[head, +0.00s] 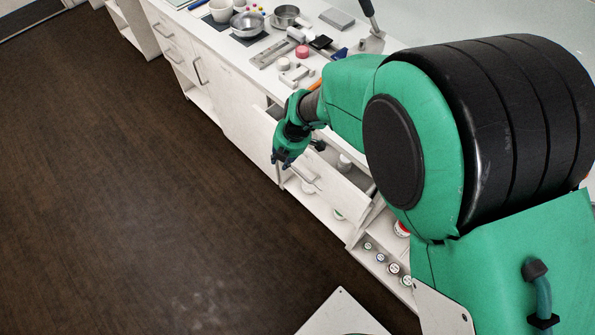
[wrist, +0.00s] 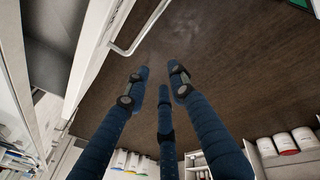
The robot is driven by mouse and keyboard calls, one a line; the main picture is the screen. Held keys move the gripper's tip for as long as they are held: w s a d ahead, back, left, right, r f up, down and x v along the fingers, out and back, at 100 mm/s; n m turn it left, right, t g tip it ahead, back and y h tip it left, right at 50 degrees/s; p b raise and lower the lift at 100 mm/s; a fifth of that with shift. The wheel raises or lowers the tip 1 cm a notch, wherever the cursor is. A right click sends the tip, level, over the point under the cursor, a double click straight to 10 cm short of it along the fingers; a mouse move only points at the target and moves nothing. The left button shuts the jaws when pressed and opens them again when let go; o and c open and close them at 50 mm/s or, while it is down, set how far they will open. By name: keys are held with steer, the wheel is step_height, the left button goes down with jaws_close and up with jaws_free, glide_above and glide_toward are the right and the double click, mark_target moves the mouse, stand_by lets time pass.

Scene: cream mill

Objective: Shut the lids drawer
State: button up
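A white drawer (head: 345,197) is pulled out of the white counter unit in the head view; no label on it is readable. A pale round item (head: 344,162) shows inside it, partly hidden by my arm. Its bar handle (head: 302,182) is on the front face. My gripper (head: 283,162) is above and beside the drawer's left end, fingers pointing down. In the wrist view my gripper (wrist: 160,77) has its three fingertips apart with nothing between them. The drawer front (wrist: 98,45) and handle (wrist: 136,28) show at upper left, apart from the fingers.
The counter top (head: 235,60) carries pans (head: 247,24), bowls and small tools. Low shelves with several small jars (head: 380,257) lie below and right of the drawer. Larger tubs (wrist: 285,143) show in the wrist view. The dark floor (head: 130,170) at left is clear.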

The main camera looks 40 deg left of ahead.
step_height(320, 180, down, 4)
steer(key=m+t+y+b, duration=0.1)
steer(key=m+t+y, duration=0.2)
steer(key=t+y, duration=0.25)
steer(key=s+d+r+m+t+y+b, duration=0.1)
steer(key=s+d+r+t+y, duration=0.25)
steer(key=d+r, duration=0.3)
steer(key=s+d+r+m+t+y+b, duration=0.1)
steer(key=s+d+r+m+t+y, duration=0.1)
steer(key=d+r+t, duration=0.4)
glide_toward(297, 171)
steer(key=s+d, duration=0.2)
steer(key=d, duration=0.1)
steer(key=shift+s+f+g, duration=0.15)
steer(key=shift+f+g, duration=0.05)
steer(key=shift+g, duration=0.1)
steer(key=shift+a, duration=0.1)
steer(key=b+x, duration=0.3)
steer(key=x, duration=1)
steer(key=shift+w+a+r, duration=0.15)
steer(key=shift+w+a, duration=0.1)
steer(key=shift+c, duration=0.5)
